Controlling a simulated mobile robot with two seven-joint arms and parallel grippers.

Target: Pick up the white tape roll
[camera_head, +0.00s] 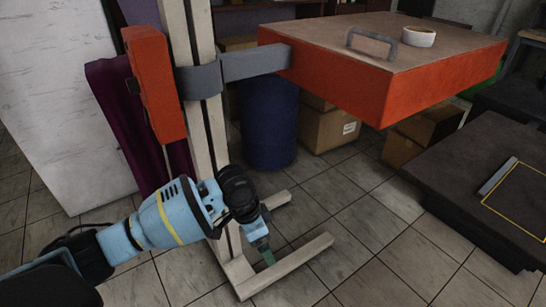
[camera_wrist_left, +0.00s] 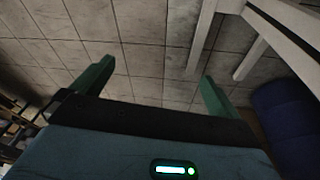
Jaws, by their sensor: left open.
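The white tape roll (camera_head: 417,37) lies flat on top of the raised orange platform (camera_head: 440,83), near its back middle, to the right of a grey handle. My left gripper (camera_head: 264,252) points down, low in front of the stand's post, well below and to the left of the roll. In the left wrist view, its two green fingers (camera_wrist_left: 152,82) are spread apart with only floor tiles between them. The roll is not in the left wrist view. My right gripper is in neither view.
The grey handle (camera_head: 372,43) rises from the platform top. The white post (camera_head: 203,110) and floor legs (camera_head: 290,266) stand close to my left arm. A blue barrel (camera_head: 269,125) and cardboard boxes (camera_head: 328,127) are behind. A dark low table (camera_head: 470,175) is at right.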

